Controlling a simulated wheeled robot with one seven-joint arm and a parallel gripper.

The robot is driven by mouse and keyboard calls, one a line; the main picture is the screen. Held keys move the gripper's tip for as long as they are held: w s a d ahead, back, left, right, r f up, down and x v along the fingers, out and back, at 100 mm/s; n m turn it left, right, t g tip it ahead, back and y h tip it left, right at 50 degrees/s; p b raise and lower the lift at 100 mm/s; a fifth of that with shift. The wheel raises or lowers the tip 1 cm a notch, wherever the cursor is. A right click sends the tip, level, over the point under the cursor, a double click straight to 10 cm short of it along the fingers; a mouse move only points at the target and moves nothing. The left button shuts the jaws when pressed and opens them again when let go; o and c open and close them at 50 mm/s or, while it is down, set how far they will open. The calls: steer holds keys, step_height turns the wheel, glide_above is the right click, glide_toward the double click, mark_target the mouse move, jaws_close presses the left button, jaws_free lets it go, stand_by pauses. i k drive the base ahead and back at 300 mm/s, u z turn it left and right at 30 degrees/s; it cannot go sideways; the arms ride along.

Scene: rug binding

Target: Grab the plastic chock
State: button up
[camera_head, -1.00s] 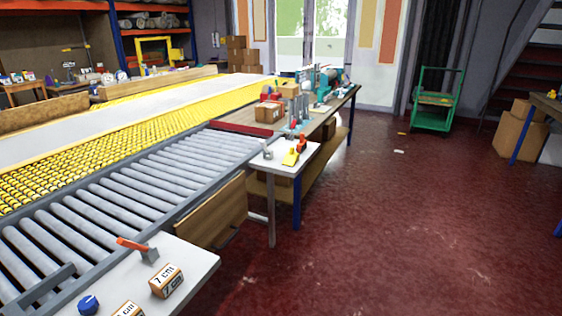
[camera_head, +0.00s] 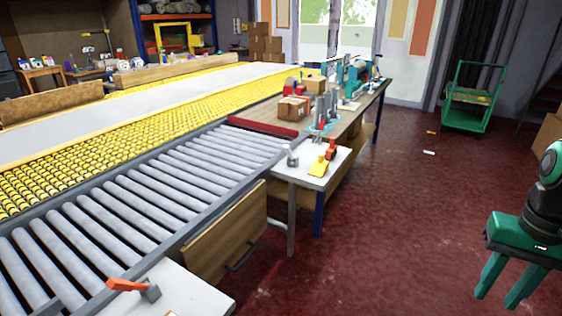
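A yellow wedge-shaped piece (camera_head: 318,167), which looks like the plastic chock, lies on the small white table (camera_head: 293,175) at the end of the roller conveyor. A red-orange object (camera_head: 331,149) is right behind it, and a small grey-white tool (camera_head: 291,156) stands to its left. My gripper (camera_head: 497,299) hangs at the lower right, its two green fingers apart with nothing between them. It is well to the right of the small table, apart from everything on it.
The roller conveyor (camera_head: 140,187) fills the left. A white table (camera_head: 205,292) with an orange-handled tool (camera_head: 130,287) is at the lower left. A workbench (camera_head: 352,125) with boxes and machines stands behind the small table. A green cart (camera_head: 467,122) is far right. The red floor between is largely clear.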

mark_target(320, 167)
steer(key=z, duration=0.05)
steer(key=i, duration=1.05)
steer(key=z, duration=0.4)
